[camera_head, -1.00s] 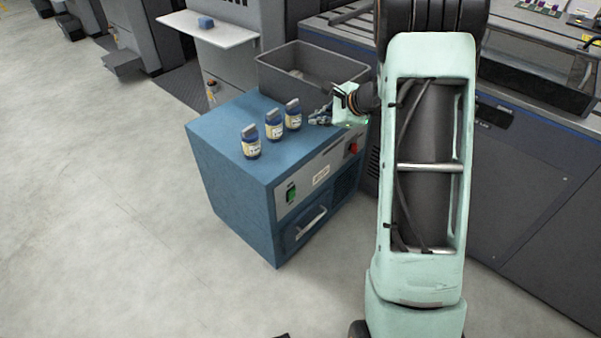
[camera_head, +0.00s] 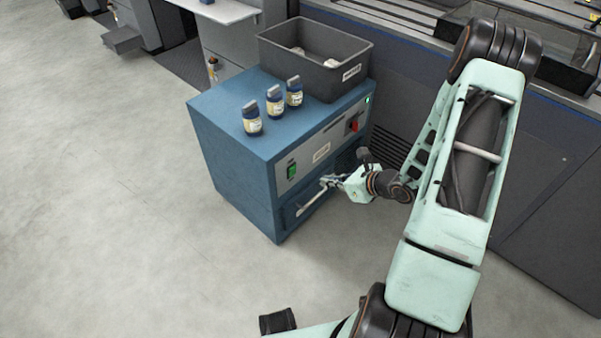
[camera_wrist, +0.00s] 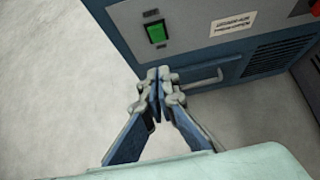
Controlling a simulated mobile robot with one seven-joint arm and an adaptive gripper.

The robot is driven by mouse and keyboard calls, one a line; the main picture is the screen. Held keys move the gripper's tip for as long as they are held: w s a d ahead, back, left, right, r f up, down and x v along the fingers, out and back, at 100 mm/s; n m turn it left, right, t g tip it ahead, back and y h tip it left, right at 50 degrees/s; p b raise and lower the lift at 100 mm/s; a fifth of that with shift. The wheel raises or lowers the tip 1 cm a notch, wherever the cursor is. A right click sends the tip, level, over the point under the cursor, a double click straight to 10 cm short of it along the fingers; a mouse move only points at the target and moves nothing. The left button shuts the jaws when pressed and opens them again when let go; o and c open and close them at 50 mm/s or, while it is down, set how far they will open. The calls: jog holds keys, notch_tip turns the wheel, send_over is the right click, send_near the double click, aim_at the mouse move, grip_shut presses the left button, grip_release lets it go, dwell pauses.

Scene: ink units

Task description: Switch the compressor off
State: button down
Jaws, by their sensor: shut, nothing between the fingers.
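The compressor (camera_head: 232,160) is a blue cabinet with a grey front panel. A green switch (camera_head: 292,171) sits at the panel's left end and also shows in the wrist view (camera_wrist: 156,33). A red switch (camera_head: 353,125) sits toward the right end, with a small lit green lamp (camera_head: 368,100) above it. A handle (camera_head: 311,200) is on the lower front. My gripper (camera_head: 328,180) is shut and empty, in front of the compressor near the handle. In the wrist view its fingertips (camera_wrist: 160,75) appear below the green switch, apart from it.
Several blue bottles, one of them here (camera_head: 252,118), stand on the compressor's top. A dark grey bin (camera_head: 300,72) with pale items stands at its back right. A large grey machine (camera_head: 500,150) is at the right. The floor (camera_head: 100,220) at left is clear.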

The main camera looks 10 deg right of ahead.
jog(key=shift+w, duration=0.1)
jog(key=b, duration=0.3)
send_near(293, 172)
jog(key=x, duration=0.5)
jog(key=shift+s+d+f, duration=0.1)
jog(key=shift+s+f, duration=0.1)
jog(key=shift+f, duration=0.2)
jog(key=shift+w+a+r, duration=0.1)
jog(key=shift+w+a, duration=0.2)
jog(key=shift+w, duration=0.15)
